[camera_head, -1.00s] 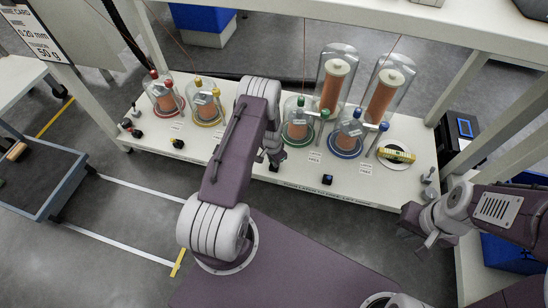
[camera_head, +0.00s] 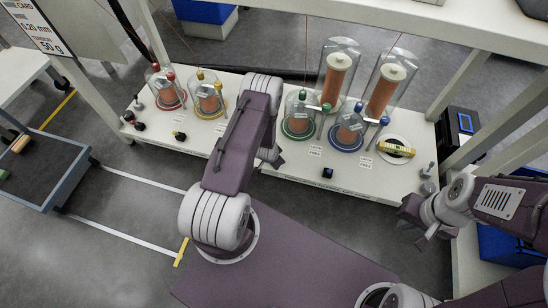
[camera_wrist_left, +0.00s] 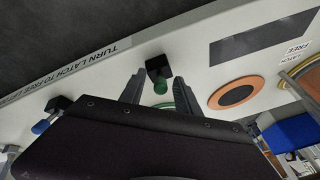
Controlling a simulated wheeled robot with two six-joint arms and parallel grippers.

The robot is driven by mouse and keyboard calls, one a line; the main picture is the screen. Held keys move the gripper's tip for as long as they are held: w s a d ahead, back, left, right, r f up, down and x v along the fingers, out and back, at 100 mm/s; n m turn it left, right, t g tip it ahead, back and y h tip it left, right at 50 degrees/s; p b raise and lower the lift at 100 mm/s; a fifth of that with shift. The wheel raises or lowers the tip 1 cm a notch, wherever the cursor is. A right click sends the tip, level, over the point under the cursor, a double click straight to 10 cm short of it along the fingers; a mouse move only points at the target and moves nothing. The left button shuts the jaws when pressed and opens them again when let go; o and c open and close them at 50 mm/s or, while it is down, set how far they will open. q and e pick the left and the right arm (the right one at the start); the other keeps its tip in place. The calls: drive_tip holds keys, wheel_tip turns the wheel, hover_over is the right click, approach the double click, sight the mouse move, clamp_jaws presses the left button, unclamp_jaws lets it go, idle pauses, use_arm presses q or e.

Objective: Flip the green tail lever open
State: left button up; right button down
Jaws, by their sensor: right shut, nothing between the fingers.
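In the left wrist view a black block (camera_wrist_left: 157,66) with a green knob (camera_wrist_left: 161,86) sits on the white bench top near its lettered edge. My left gripper (camera_wrist_left: 158,88) is open, its two grey fingers pointing at the block, one on each side of the green knob. I cannot tell if they touch it. In the head view my left forearm hides this green lever and the left gripper. The glass dome with the green ring (camera_head: 297,125) stands just behind that arm. My right gripper (camera_head: 424,242) is shut and empty off the bench's front right corner.
Domes with red (camera_head: 165,88), yellow (camera_head: 209,96) and blue (camera_head: 348,128) rings stand along the bench. Two tall glass cylinders rise behind. A blue-knobbed black block (camera_head: 327,172) sits on the front edge. A blue-edged cart (camera_head: 70,182) stands at left. Floor in front is partly clear.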

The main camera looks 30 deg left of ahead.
use_arm(q)
drive_tip(key=shift+r+p, duration=0.35)
drive_tip(key=shift+r, duration=0.05)
drive_tip(key=p+v, duration=0.5)
drive_tip(key=v, duration=0.3)
drive_tip(key=shift+s, duration=0.25)
drive_tip(key=shift+d, duration=0.1)
